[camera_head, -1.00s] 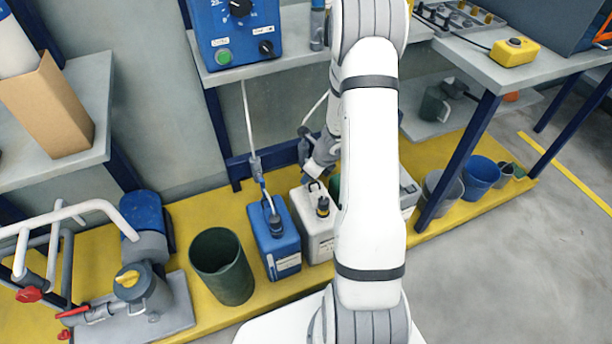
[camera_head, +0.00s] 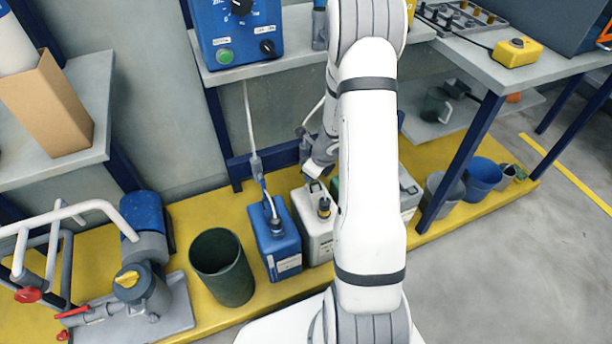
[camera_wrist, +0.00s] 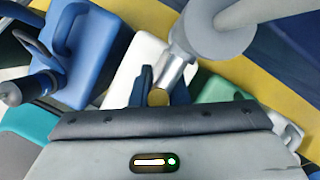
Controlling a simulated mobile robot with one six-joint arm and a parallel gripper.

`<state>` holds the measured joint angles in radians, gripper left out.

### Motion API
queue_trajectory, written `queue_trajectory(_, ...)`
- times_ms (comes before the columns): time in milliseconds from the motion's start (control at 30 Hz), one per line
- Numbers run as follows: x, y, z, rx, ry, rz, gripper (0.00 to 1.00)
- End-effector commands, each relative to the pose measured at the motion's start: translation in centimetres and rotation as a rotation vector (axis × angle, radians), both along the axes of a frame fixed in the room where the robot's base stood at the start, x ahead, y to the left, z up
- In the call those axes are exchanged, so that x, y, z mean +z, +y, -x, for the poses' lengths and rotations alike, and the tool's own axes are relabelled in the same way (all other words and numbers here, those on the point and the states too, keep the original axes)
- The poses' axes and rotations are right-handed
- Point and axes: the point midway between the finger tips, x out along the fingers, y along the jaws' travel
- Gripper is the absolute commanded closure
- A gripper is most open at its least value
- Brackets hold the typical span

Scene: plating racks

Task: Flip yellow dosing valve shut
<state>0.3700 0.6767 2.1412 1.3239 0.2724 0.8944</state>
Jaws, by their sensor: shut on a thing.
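A small round yellow piece (camera_wrist: 158,97), which looks like part of the yellow dosing valve, shows at the end of a metal fitting (camera_wrist: 172,72) on a thick grey line in the wrist view. My gripper (camera_wrist: 160,92) has its dark fingers on either side of this yellow piece and is shut on it. How the valve's lever is turned cannot be made out. In the head view my gripper (camera_head: 315,168) is small and partly hidden by my wrist, above the white canister (camera_head: 318,240). The yellow piece is not distinguishable there.
A blue canister (camera_head: 275,245) with its own dosing line (camera_head: 256,165) stands left of the white one. A green canister (camera_wrist: 222,90) is on the right. A dark green bin (camera_head: 222,275) stands further left. The shelf with the blue control box (camera_head: 238,35) overhangs behind.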

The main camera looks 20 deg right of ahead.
Motion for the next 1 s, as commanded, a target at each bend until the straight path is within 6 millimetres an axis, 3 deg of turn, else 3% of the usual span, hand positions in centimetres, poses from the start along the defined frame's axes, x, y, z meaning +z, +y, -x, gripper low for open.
queue_trajectory(233, -0.6, -0.5, 0.5, 0.000, 0.010, 0.172, 1.00)
queue_trajectory(1000, 0.7, -2.3, 0.7, -0.002, 0.016, 0.900, 1.00)
